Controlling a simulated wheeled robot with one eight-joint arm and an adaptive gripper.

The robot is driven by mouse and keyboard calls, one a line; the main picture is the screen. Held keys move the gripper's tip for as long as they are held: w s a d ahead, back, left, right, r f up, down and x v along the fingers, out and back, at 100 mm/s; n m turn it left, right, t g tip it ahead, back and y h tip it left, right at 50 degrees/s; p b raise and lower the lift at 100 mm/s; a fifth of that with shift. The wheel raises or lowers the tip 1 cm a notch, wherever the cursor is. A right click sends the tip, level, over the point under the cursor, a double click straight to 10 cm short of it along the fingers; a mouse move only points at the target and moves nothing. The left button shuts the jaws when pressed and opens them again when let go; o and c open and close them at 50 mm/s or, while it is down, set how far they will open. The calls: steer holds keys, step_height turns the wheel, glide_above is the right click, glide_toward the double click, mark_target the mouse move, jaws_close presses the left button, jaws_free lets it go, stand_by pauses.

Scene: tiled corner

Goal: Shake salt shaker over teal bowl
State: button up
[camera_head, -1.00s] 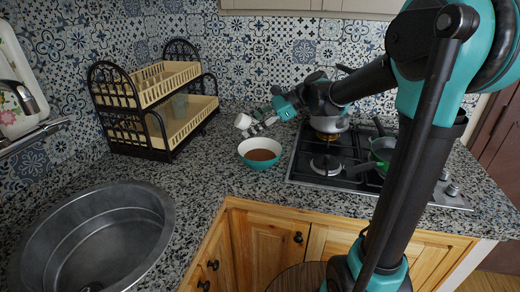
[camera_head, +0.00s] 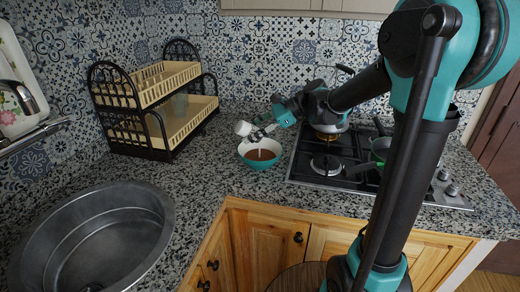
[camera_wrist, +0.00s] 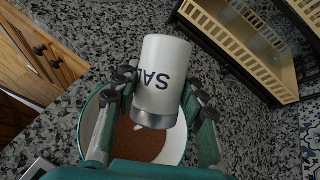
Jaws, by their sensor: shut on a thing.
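The white salt shaker (camera_head: 243,128) is tilted, close above the far left side of the teal bowl. In the wrist view its lettered side (camera_wrist: 160,70) faces me and its grey metal end points toward the bowl. My gripper (camera_head: 256,133) is shut on the shaker, with a finger on each side of it in the wrist view (camera_wrist: 158,88). The teal bowl (camera_head: 262,166) stands on the counter with a white inside and brown contents. A pale streak shows over the contents. The shaker and fingers hide part of the bowl in the wrist view (camera_wrist: 86,128).
A black and cream dish rack (camera_head: 170,136) stands behind and left of the bowl. A gas stove (camera_head: 320,176) with a green pan (camera_head: 381,150) lies to the right. The round sink (camera_head: 90,235) is at front left. Speckled counter between sink and bowl is clear.

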steer(key=shift+r, duration=0.1)
stand_by(0.3)
steer(key=shift+r, duration=1.95)
step_height(320, 180, down, 4)
steer(key=shift+r, duration=0.1)
steer(key=shift+r, duration=1.9)
